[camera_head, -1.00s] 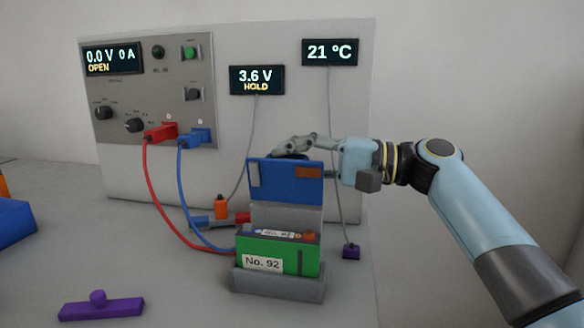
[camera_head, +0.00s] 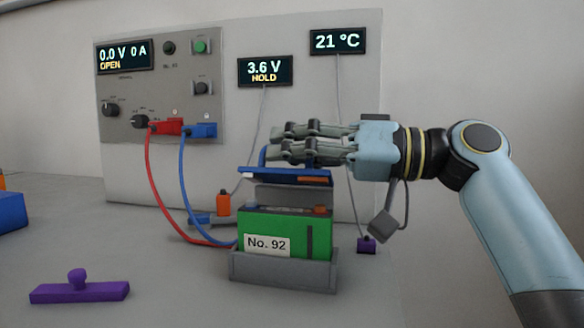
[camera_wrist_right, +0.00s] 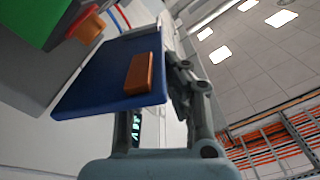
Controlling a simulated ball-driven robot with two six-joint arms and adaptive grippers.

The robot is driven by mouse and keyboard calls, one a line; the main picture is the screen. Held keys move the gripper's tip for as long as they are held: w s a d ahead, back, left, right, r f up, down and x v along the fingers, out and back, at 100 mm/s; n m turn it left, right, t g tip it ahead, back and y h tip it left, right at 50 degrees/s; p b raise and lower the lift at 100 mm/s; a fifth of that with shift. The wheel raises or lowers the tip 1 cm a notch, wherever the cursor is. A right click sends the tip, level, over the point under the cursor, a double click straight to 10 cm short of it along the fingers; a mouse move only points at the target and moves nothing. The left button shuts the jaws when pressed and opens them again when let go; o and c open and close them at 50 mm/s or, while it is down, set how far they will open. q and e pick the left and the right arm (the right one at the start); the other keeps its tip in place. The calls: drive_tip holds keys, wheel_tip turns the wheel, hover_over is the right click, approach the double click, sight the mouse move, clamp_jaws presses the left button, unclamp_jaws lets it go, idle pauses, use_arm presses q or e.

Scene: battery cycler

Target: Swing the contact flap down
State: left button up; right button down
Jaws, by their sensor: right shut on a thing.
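The blue contact flap (camera_head: 302,177) is tilted partway over the green battery No. 92 (camera_head: 285,232) in the head view. A gap shows between flap and battery, and the grey back of the holder (camera_head: 292,194) shows there. The battery sits in a grey cradle (camera_head: 282,270). My right gripper (camera_head: 283,148) comes in from the right and is shut on the flap at its upper edge. In the right wrist view the flap (camera_wrist_right: 95,85) lies at the fingers, with an orange-brown contact pad (camera_wrist_right: 140,73) on its face. My left gripper is not in view.
The cycler panel (camera_head: 160,75) stands behind, with red (camera_head: 153,185) and blue (camera_head: 187,180) cables running down toward the cradle. A purple handled piece (camera_head: 80,290) lies at front left. A purple sensor block (camera_head: 367,245) sits right of the cradle.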

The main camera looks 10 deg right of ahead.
sight(286, 175)
drive_tip(key=f+n+b, duration=0.1)
drive_tip(key=s+n+b, duration=0.1)
drive_tip(key=b, duration=0.1)
drive_tip(key=shift+a+f+n, duration=0.2)
drive_tip(key=shift+f+n, duration=0.2)
drive_tip(key=shift+s+a+f+n+b, duration=0.1)
drive_tip(key=shift+s+f+n+b, duration=0.25)
drive_tip(key=shift+n+b, duration=0.5)
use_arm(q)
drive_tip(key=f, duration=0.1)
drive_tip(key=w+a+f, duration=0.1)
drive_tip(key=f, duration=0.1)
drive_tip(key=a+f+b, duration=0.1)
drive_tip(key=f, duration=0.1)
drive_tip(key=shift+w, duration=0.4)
use_arm(e)
drive_tip(key=shift+f+n, duration=0.1)
drive_tip(key=shift+n, duration=0.25)
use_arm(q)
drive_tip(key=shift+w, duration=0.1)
use_arm(e)
drive_tip(key=c, duration=1.4)
unclamp_jaws()
drive_tip(key=shift+f, duration=0.15)
drive_tip(key=shift+s, duration=0.1)
